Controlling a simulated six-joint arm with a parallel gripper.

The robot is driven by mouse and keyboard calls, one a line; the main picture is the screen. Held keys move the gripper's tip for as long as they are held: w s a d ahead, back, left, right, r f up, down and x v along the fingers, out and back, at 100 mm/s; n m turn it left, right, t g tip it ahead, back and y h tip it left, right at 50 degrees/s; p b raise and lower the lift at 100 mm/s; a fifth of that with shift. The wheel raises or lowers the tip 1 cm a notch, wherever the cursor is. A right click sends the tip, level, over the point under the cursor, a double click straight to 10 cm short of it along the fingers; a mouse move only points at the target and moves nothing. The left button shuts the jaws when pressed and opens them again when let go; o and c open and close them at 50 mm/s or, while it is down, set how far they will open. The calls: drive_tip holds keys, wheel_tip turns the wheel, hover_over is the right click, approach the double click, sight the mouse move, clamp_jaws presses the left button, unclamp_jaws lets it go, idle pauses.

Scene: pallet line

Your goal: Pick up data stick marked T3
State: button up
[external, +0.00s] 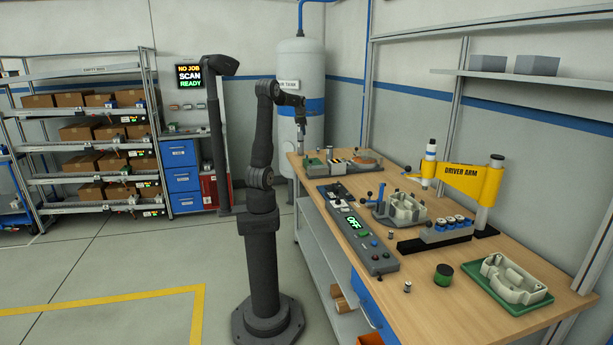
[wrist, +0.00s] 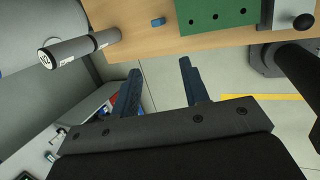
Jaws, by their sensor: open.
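A small blue piece (wrist: 158,21) lies on the wooden bench near its edge in the wrist view. It may be the data stick, but no T3 mark can be read on it. My gripper (wrist: 159,68) is open and empty, with its two dark fingers apart over the floor just off the bench edge. The blue piece is ahead of the fingertips and apart from them. In the external view my gripper (external: 301,136) hangs by the far left end of the bench. I cannot make out the stick there.
A green plate with holes (wrist: 215,16) lies right of the blue piece. A grey cylinder (wrist: 80,47) is at the left. The bench (external: 455,268) also holds a control panel (external: 358,232), a yellow driver arm (external: 466,180) and a green tray (external: 507,290).

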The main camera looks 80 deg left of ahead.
drive_tip(key=m+g+h, duration=0.2)
drive_tip(key=m+h, duration=0.2)
drive_tip(key=m, duration=1.4)
hover_over(307, 157)
drive_tip(key=a, duration=0.1)
wheel_tip(307, 157, down, 6)
drive_tip(key=f, duration=1.2)
drive_tip(key=shift+w+a, duration=0.2)
drive_tip(key=shift+w, duration=0.2)
drive_tip(key=shift+s+f, duration=0.2)
drive_tip(key=shift+f, duration=1.15)
drive_tip(key=shift+s+f, duration=0.15)
drive_tip(key=shift+f, duration=1.15)
clamp_jaws()
